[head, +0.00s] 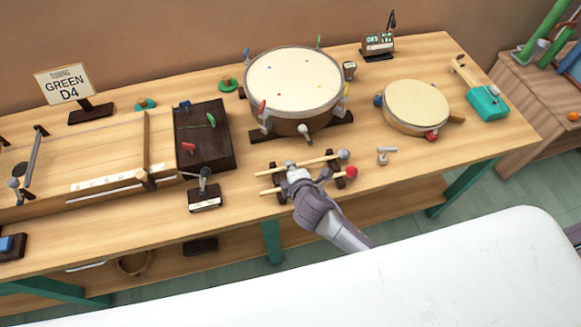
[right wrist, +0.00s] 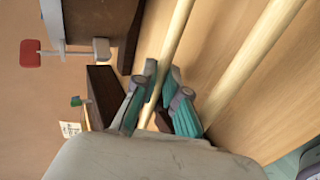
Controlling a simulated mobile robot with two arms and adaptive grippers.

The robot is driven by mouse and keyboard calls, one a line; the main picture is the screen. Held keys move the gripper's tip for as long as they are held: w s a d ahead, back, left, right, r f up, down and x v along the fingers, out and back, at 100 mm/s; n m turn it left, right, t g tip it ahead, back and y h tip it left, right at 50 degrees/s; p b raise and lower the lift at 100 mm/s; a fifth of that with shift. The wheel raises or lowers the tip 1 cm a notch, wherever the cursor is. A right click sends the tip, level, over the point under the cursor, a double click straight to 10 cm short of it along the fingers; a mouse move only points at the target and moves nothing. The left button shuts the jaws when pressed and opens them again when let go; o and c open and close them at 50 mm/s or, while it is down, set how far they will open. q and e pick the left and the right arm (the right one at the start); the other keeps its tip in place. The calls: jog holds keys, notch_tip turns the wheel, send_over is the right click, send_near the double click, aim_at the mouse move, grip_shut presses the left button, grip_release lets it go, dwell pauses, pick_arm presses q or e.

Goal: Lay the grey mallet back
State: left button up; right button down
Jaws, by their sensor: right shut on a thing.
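The grey mallet (head: 344,154) has a pale wooden handle and a grey round head pointing right in the head view. My right gripper (head: 297,172) is shut on its handle, left of the middle. In the right wrist view the fingers (right wrist: 158,88) close around the grey mallet's handle (right wrist: 178,30). The handle lies over or just above a dark two-part rest (head: 337,172); I cannot tell whether it touches. The red-headed mallet (head: 351,171) lies beside it, nearer the table's front edge, and its handle (right wrist: 245,68) is outside the fingers. My left gripper is not in view.
A large drum (head: 294,80) stands behind the mallets. A small drum (head: 416,104) and a small metal piece (head: 386,155) are to the right. A dark block with a sign (head: 205,193) stands left. Bare tabletop (head: 440,160) lies at the front right.

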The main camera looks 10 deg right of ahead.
jog(key=c, duration=1.2)
grip_release()
jog(key=shift+o, duration=0.2)
jog(key=shift+s+f, duration=0.1)
jog(key=shift+s+f, duration=0.1)
jog(key=shift+f, duration=0.05)
jog(key=shift+s+r, duration=0.25)
jog(key=shift+s, duration=0.25)
jog(key=r+v, duration=0.1)
jog(key=v, duration=0.9)
jog(key=shift+r, duration=0.2)
jog(key=shift+s, duration=0.1)
